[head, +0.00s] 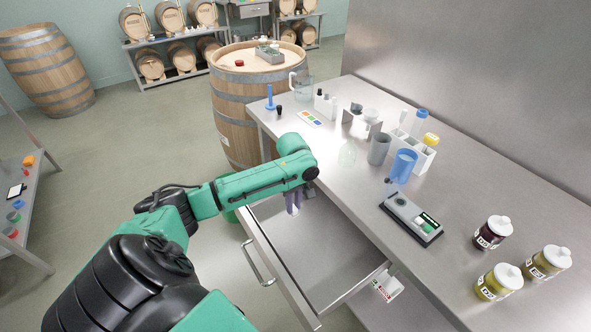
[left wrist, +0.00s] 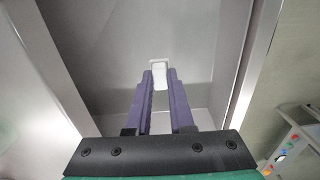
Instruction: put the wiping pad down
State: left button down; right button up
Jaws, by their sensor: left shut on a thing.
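My left gripper (head: 292,202) hangs over the open drawer (head: 341,285), its fingers pointing down. In the left wrist view the purple fingers (left wrist: 160,80) are shut on a small white piece, the wiping pad (left wrist: 160,66), which shows at their tips. The bare grey drawer floor (left wrist: 110,45) lies beyond it. I cannot tell whether the pad touches the floor. In the head view the pad is hidden. My right gripper is not in view.
The steel bench (head: 345,190) carries a blue cup (head: 403,167), a grey cup (head: 379,149), a handheld meter (head: 411,218) and several jars (head: 493,232). A barrel (head: 240,105) stands behind the drawer. The visible drawer floor is clear.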

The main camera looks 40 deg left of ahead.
aim_at(294, 208)
pick_arm(q)
notch_tip(294, 208, down, 7)
jog(key=shift+d, duration=0.1)
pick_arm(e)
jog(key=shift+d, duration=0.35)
pick_arm(q)
jog(key=c, duration=0.8)
grip_release()
jog(key=shift+f, duration=0.1)
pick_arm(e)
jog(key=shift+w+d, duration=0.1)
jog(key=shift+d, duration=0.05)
pick_arm(q)
notch_tip(294, 208, up, 12)
jog(key=shift+r, duration=0.25)
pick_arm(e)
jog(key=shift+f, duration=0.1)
